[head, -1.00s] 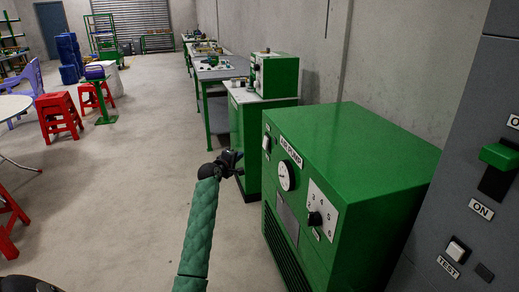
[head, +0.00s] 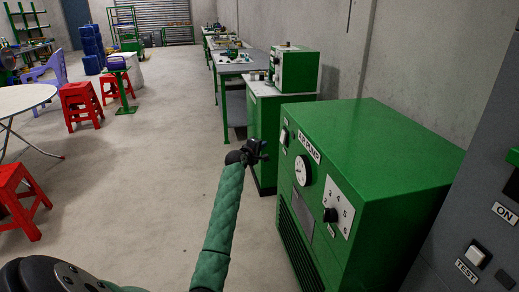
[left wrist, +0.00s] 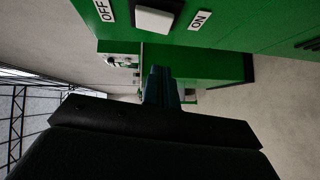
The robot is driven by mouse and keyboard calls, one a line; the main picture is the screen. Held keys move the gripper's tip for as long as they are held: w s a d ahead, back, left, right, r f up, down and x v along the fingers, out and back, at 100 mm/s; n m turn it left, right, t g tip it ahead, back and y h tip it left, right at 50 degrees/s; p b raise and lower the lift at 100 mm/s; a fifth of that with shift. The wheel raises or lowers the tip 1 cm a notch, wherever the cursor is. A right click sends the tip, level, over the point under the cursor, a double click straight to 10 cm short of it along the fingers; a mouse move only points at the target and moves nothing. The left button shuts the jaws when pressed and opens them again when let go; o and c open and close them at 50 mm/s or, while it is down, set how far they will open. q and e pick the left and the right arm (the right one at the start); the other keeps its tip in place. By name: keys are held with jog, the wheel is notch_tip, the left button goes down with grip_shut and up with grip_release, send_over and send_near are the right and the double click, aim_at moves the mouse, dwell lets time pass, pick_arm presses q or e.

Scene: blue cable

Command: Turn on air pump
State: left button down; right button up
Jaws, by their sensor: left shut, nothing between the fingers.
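The green air pump (head: 390,140) stands at the right in the head view, with an "AIR PUMP" label, a round gauge (head: 303,170) and a black dial knob (head: 330,215). Its white rocker switch (head: 284,136) is at the front's upper left corner. The left wrist view shows the rocker (left wrist: 155,19) close, between "OFF" and "ON" labels; I cannot tell which side is pressed. My left gripper (head: 262,150) is shut and empty, just left of the switch. Its fingertips (left wrist: 161,74) appear apart from the rocker. My right gripper is not in view.
A grey cabinet (head: 460,235) with "ON" and "TEST" labels stands right of the pump. A green machine (head: 295,68) on a green cabinet stands behind it. Workbenches line the wall. Red stools (head: 80,103) and a round table (head: 25,97) are at left. The floor between is clear.

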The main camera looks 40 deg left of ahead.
aim_at(283, 137)
pick_arm(q)
jog(key=w+d+f, duration=0.1)
jog(key=w+d, duration=0.1)
jog(key=w, duration=0.5)
jog(key=shift+w, duration=0.2)
jog(key=shift+d+f, duration=0.1)
